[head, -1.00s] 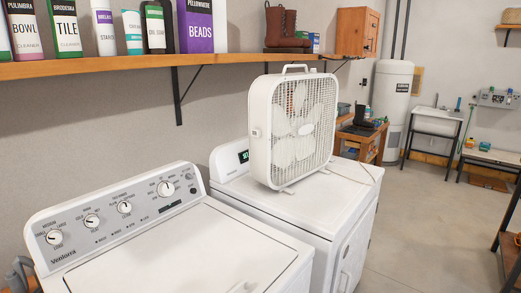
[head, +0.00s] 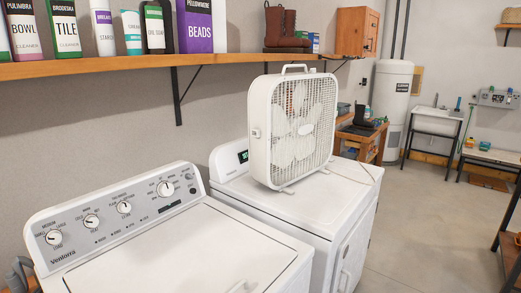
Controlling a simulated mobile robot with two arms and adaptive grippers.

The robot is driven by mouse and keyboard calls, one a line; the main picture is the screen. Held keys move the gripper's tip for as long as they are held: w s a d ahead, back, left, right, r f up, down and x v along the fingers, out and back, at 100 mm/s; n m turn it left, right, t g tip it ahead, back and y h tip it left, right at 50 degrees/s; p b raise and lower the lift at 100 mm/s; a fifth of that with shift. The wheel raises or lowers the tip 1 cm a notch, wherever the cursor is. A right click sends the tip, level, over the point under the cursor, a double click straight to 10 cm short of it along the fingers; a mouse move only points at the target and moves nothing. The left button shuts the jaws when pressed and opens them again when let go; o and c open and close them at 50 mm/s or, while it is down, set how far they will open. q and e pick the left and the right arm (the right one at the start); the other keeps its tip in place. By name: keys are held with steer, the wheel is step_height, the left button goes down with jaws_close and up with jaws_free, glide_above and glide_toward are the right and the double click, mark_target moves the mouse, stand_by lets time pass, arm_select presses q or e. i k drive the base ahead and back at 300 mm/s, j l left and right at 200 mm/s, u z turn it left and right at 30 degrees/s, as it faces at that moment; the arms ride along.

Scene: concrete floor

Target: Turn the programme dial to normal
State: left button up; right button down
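A white washing machine (head: 190,250) stands in front of me at the lower left, lid shut. Its raised grey control panel (head: 100,223) carries several round white dials with black markings. The dial at the panel's right end (head: 165,189) is larger and ringed with small labels; I take it for the programme dial, but its setting is too small to read. The other dials are the left one (head: 54,237), the second (head: 92,221) and the third (head: 124,207).
A second white machine (head: 325,205) with a small display stands to the right, a white box fan (head: 292,130) on top. A wooden shelf (head: 140,68) with bottles and boxes runs above the panel.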

mark_target(164, 189)
steer(key=l+u, duration=0.15)
steer(key=u, duration=0.7)
